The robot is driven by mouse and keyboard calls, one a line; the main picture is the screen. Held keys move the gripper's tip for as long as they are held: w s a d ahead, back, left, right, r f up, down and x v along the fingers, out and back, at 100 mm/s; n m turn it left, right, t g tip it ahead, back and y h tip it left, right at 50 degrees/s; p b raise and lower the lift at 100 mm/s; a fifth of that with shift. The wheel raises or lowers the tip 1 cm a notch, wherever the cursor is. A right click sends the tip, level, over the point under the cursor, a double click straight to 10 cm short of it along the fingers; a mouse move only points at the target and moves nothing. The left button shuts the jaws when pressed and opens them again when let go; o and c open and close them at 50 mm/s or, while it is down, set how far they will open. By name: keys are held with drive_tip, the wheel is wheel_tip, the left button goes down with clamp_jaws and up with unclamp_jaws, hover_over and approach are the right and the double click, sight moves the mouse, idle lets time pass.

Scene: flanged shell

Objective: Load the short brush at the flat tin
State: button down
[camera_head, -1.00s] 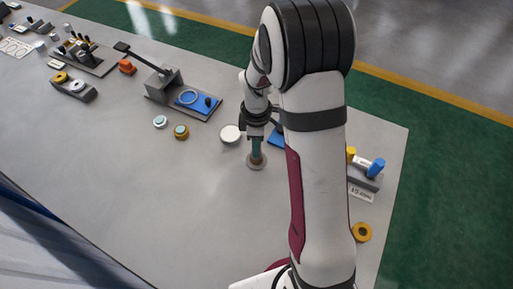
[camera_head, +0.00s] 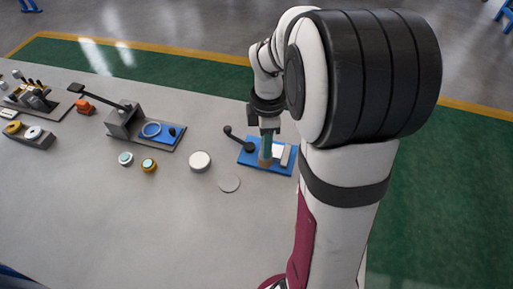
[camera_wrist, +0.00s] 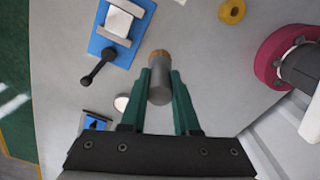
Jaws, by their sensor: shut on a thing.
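My gripper (camera_head: 266,150) is shut on the short brush, a stubby grey cylinder (camera_wrist: 159,86) with a tan end, seen between the green fingers in the wrist view. The tan end points away from the gripper and downward. In the head view the brush is in front of the blue board; in the wrist view it is beside the board's edge. Its height above the table is hard to tell. The flat tin, seemingly the thin grey disc (camera_head: 229,183), lies on the table left of and nearer than the brush. A pale disc partly behind a finger in the wrist view cannot be identified.
The blue board (camera_head: 247,158) carries a white block between grey bars and a black ball lever. A white round tin (camera_head: 200,161), small jars (camera_head: 149,165) and a lever press (camera_head: 125,121) stand left. A yellow ring (camera_wrist: 231,11) lies apart. The near table is clear.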

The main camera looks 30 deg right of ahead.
drive_tip(key=w+a+f, duration=0.3)
drive_tip(key=w+a, duration=1.1)
drive_tip(key=w, duration=0.2)
drive_tip(key=shift+s+d+f, duration=0.1)
drive_tip(key=shift+f, duration=2.65)
drive_tip(key=shift+f, duration=0.6)
wheel_tip(320, 180, up, 7)
